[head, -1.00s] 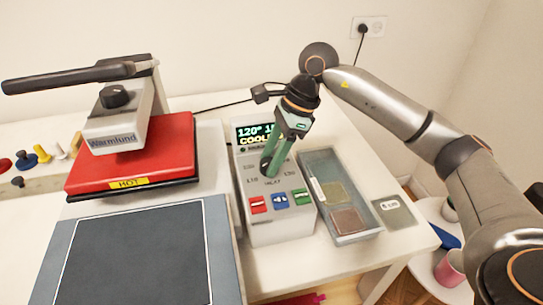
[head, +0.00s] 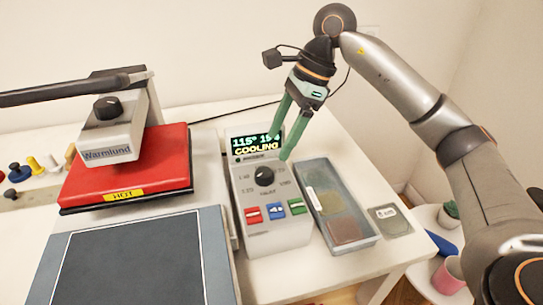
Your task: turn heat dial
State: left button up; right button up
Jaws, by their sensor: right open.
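A grey control box (head: 275,237) has a black round dial (head: 264,176) on its sloped face, with small markings around it that are too small to read surely. Above the dial, a lit display (head: 256,143) reads about 115° and "COOLING". My right gripper (head: 280,148) is open and empty, its two green fingers pointing down in front of the display's right part, above and to the right of the dial. The dial is in full view and the fingers are apart from it. My left gripper is not in view.
Red, blue and green buttons (head: 296,206) sit below the dial. A grey tray (head: 366,232) stands close on the right. A red heat press (head: 125,170) marked "HOT", with its own black knob (head: 107,107), stands on the left. Several pegs line the far left.

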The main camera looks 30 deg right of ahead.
jog(key=v, duration=0.4)
jog(key=shift+r, duration=0.2)
dwell(0.4)
